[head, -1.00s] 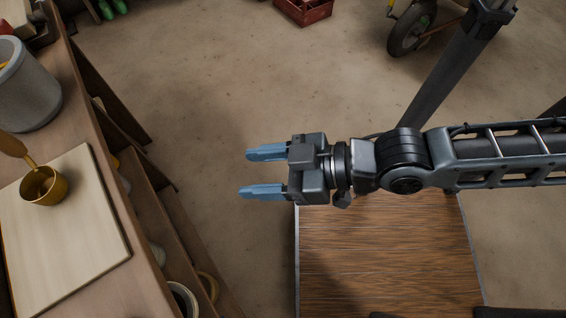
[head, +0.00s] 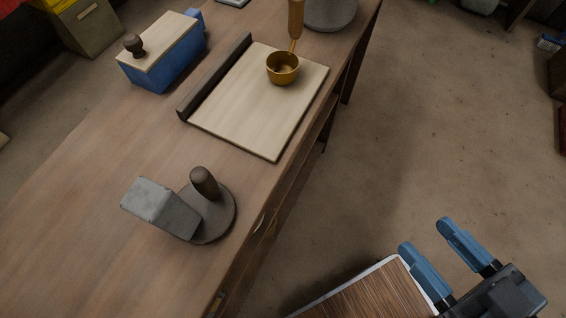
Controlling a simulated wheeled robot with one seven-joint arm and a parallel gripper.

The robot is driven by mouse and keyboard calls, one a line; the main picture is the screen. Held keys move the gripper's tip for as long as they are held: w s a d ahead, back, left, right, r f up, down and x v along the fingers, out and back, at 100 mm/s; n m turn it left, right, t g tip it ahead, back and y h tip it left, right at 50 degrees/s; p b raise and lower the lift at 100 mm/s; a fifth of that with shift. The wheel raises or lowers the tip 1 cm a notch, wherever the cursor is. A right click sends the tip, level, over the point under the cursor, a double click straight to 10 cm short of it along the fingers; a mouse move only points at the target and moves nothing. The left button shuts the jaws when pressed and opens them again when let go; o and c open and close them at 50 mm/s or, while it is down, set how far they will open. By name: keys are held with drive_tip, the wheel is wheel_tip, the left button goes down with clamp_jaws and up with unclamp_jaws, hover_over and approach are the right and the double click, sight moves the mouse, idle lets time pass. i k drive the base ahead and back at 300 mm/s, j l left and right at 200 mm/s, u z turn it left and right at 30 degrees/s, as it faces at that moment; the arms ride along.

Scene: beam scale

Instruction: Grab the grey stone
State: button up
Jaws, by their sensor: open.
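A grey block (head: 155,205), which looks like the grey stone, lies on the wooden workbench (head: 75,230) in the lower left of the head view. Its right end meets, and may rest on, a round dark grey disc (head: 224,215) with an upright brown knob (head: 205,183). Whether the block is tilted is hard to tell. My gripper (head: 425,236) is at the lower right, open and empty, its two blue fingers pointing up and left. It is off the bench, well to the right of the block.
A pale board (head: 250,115) with a dark strip along its left side holds a brass cup (head: 283,69) with a wooden handle. A blue box (head: 170,65) with a knobbed wooden lid stands behind. A grey pot (head: 330,10) is at the back. Open floor (head: 400,130) lies right of the bench.

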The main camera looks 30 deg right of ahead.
sight(157, 204)
drive_tip(key=l+u, duration=0.2)
drive_tip(key=l, duration=0.15)
drive_tip(key=k+l+u, duration=0.25)
drive_tip(key=l+u, duration=0.2)
drive_tip(key=l, duration=0.15)
